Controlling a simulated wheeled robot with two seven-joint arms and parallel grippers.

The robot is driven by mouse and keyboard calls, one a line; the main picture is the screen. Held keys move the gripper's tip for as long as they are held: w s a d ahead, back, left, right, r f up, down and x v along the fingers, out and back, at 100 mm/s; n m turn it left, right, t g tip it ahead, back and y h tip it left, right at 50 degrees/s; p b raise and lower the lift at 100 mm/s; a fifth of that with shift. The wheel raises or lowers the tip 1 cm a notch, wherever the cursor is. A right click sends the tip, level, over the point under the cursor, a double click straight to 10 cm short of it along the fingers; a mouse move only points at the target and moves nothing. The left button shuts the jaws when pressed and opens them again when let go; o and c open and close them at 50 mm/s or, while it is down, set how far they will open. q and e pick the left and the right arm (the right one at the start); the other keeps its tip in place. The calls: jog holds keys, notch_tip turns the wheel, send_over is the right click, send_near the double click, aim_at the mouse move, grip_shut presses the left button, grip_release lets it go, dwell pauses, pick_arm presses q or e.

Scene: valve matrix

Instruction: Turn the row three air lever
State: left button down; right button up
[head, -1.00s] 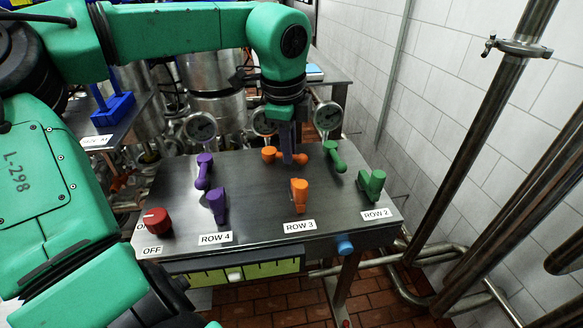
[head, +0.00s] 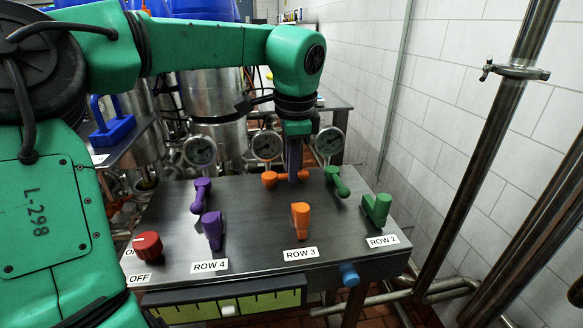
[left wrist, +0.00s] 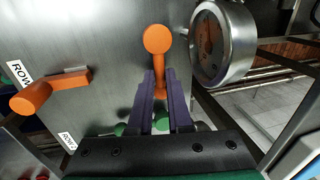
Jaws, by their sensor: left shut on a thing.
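Two orange levers stand in the row three column of the metal panel. The near orange lever (head: 300,221) is beside the ROW 3 label and points toward the front. The far orange lever (head: 269,179) lies sideways across the panel, below the middle gauge. My left gripper (head: 293,171) points down on it, its fingers hiding the lever's middle. In the left wrist view the far lever (left wrist: 158,45) shows between the purple-grey fingers (left wrist: 161,88), which are shut on it. The near lever (left wrist: 50,90) is off to the left there. No right gripper is in view.
Purple levers (head: 212,230) stand left, green levers (head: 377,209) right. A red knob (head: 148,246) is at the front left corner. Gauges (head: 267,146) line the back edge; one (left wrist: 222,42) is close beside the fingers. Pipes and a tiled wall are on the right.

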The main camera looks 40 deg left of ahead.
pick_arm(q)
jog(key=shift+r, duration=0.1)
jog(key=c, duration=0.8)
grip_release()
jog(key=shift+c, duration=0.2)
notch_tip(320, 180, up, 14)
jog(key=s+d+p, duration=0.1)
jog(key=d+p, duration=0.1)
jog(key=shift+s+d+p, duration=0.15)
jog(key=shift+s+p, duration=0.2)
